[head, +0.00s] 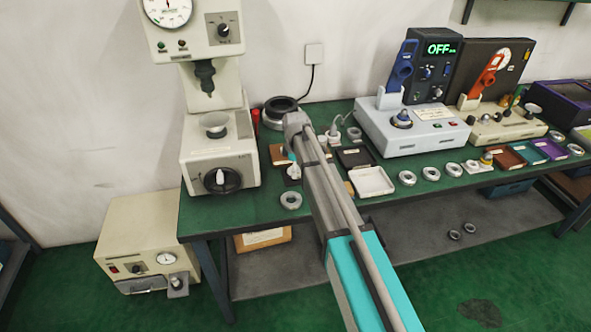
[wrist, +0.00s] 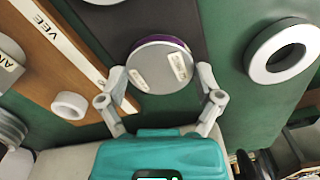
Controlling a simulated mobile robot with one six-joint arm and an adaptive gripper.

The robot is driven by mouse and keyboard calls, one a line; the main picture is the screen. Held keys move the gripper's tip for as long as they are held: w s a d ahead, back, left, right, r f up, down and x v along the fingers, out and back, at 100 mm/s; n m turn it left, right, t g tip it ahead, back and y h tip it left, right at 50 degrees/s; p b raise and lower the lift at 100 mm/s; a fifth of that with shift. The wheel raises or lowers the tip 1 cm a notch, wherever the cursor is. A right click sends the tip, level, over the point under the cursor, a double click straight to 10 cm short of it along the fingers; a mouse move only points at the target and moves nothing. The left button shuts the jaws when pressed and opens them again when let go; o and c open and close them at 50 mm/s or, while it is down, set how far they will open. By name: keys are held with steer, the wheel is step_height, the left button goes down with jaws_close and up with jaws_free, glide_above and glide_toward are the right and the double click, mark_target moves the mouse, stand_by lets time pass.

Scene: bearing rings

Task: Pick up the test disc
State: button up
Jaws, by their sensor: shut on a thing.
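The test disc (wrist: 158,66) is a round grey plate with two pale labels on its face and a purple edge, seen in the wrist view. My gripper (wrist: 163,78) is shut on it, one finger on each side of the rim. A dark flat surface and the green bench top lie behind the disc; I cannot tell how far above them it is. In the head view my arm covers most of the gripper, and the disc cannot be made out there.
A bearing ring (wrist: 283,50) lies right of the disc, and a brown wooden piece marked VEE (wrist: 60,45) with a small white ring (wrist: 69,105) is at left. A press (head: 215,150) stands left on the green bench (head: 230,218). A white tray (head: 371,181) and several rings lie right of my arm.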

steer(key=shift+r+p, duration=0.6)
steer(key=shift+r, duration=0.2)
steer(key=s+d+r+p, duration=0.3)
steer(key=s+r+p, duration=0.7)
steer(key=s, duration=0.3)
steer(key=shift+s+d+r+p, duration=0.25)
steer(key=shift+d+r+p, duration=0.1)
steer(key=shift+r, duration=0.05)
steer(key=shift+a, duration=0.1)
